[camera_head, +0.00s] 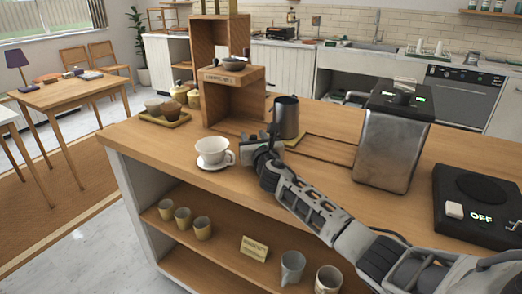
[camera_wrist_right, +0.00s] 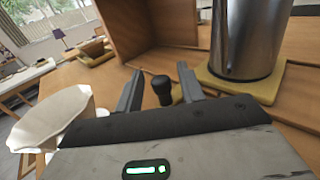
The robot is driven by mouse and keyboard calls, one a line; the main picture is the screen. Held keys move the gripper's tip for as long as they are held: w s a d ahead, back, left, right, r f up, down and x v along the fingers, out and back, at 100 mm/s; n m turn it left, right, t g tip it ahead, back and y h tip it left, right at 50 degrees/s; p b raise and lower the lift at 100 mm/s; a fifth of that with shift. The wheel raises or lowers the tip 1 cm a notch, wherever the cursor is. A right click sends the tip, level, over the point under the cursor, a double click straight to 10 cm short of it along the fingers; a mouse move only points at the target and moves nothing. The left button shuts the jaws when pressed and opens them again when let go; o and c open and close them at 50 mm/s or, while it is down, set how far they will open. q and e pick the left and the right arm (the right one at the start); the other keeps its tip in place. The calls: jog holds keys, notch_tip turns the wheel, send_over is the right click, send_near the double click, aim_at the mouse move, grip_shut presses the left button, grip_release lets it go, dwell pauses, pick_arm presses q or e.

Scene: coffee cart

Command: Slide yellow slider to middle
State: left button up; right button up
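A flat yellow slab (camera_head: 292,141) lies on the wooden counter with a steel jug (camera_head: 286,117) standing on it. The slab (camera_wrist_right: 262,90) and jug (camera_wrist_right: 243,38) also show in the right wrist view, just right of my fingers. I cannot tell for sure that this slab is the yellow slider. My right gripper (camera_head: 262,143) is low over the counter, left of the jug. In the right wrist view its fingers (camera_wrist_right: 159,76) are apart, with a black knob (camera_wrist_right: 161,86) showing between them; contact cannot be told. My left gripper is not in view.
A white cup on a saucer (camera_head: 202,165) stands close left of my right gripper. A wooden stand (camera_head: 215,108) rises behind. A steel machine (camera_head: 390,150) and a black scale-like unit reading OFF (camera_head: 485,190) stand right. Shallow grooves (camera_head: 330,150) run along the counter.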

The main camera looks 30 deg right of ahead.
jog(key=p+v, duration=0.1)
jog(key=v, duration=1.4)
jog(key=shift+s, duration=0.1)
jog(key=shift+f, duration=0.1)
